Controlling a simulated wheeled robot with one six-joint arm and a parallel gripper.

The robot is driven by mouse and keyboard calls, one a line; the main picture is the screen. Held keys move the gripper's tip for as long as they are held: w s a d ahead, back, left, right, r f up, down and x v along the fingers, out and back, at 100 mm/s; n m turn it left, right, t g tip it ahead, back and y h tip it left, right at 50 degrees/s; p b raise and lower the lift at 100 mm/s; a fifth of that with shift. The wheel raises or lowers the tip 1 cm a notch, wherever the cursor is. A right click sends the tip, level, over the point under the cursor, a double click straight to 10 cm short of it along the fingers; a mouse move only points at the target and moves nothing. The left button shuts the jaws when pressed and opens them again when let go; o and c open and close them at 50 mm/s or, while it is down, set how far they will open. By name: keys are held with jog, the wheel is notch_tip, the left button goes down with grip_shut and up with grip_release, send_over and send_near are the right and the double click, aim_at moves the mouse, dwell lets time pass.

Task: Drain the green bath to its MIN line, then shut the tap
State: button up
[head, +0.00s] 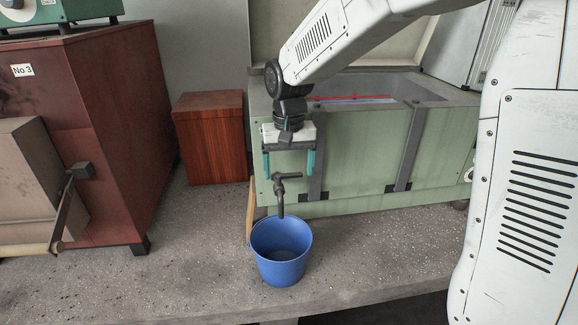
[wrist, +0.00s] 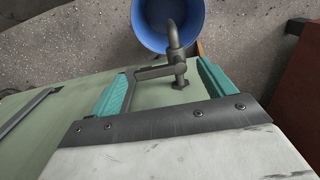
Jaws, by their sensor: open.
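The green bath (head: 355,165) stands on the bench at the right, with dark straps on its front. A red line (head: 345,98) shows on its inner wall, with a pale strip just below it; I cannot read which mark it is. The grey tap (head: 282,198) sticks out of the bath's front left, its lever lying sideways. Its spout points down over the blue bucket (head: 280,262). No stream is clearly visible. My gripper (head: 289,172) is open above the tap. In the wrist view, the tap lever (wrist: 150,73) lies between the teal fingertips (wrist: 163,68); contact cannot be told.
A reddish-brown wooden block (head: 210,138) stands left of the bath. A large brown cabinet (head: 115,130) labelled No 3, with a crank handle, fills the left. A wooden piece (head: 251,210) leans behind the bucket. The bench (head: 190,270) is clear around the bucket.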

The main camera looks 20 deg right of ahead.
jog(key=c, duration=1)
jog(key=shift+o, duration=0.2)
jog(key=shift+s+m, duration=0.1)
jog(key=shift+m, duration=0.2)
jog(key=shift+s+a+m, duration=0.15)
jog(key=shift+s+m, duration=0.05)
jog(key=shift+m, duration=1)
jog(key=shift+s+a+m, duration=0.1)
jog(key=shift+s+m, duration=0.15)
jog(key=shift+m, duration=0.95)
jog(key=shift+s+a+m, duration=0.15)
jog(key=shift+s+m, duration=0.05)
jog(key=shift+m, duration=1)
